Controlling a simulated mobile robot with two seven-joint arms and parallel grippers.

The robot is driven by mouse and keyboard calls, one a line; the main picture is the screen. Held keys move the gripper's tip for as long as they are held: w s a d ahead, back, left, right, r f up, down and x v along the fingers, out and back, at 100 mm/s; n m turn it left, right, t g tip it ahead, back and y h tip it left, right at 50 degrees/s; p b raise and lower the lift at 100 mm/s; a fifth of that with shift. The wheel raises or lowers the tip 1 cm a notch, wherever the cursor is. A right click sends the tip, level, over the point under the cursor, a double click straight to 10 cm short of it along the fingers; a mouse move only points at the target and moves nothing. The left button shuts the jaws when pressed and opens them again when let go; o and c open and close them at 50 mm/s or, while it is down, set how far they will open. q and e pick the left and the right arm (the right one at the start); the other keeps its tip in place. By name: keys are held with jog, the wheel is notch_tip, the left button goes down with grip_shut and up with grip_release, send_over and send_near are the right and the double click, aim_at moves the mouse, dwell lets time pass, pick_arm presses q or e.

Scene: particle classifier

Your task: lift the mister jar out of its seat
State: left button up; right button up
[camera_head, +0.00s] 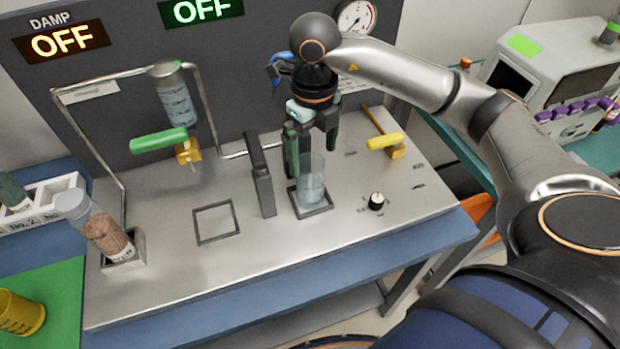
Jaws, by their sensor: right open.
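A clear jar (311,185), which looks like the mister jar, stands upright in a square dark-rimmed seat (312,212) on the metal bench top. My right gripper (311,165) comes down from above, with its fingers around the upper part of the jar. The fingers are open, and I cannot tell whether either one touches the glass. The gripper hides part of the jar's rim. My left gripper is not in view.
A dark upright post (262,182) stands just left of the jar. An empty square frame (215,222) lies further left. A jar of brown grains (106,237) leans in a holder at far left.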

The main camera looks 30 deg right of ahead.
aim_at(312, 165)
jog(key=shift+w+f, duration=0.15)
jog(key=shift+f, duration=1)
jog(key=shift+w+f, duration=0.15)
jog(key=shift+f, duration=1)
grip_shut()
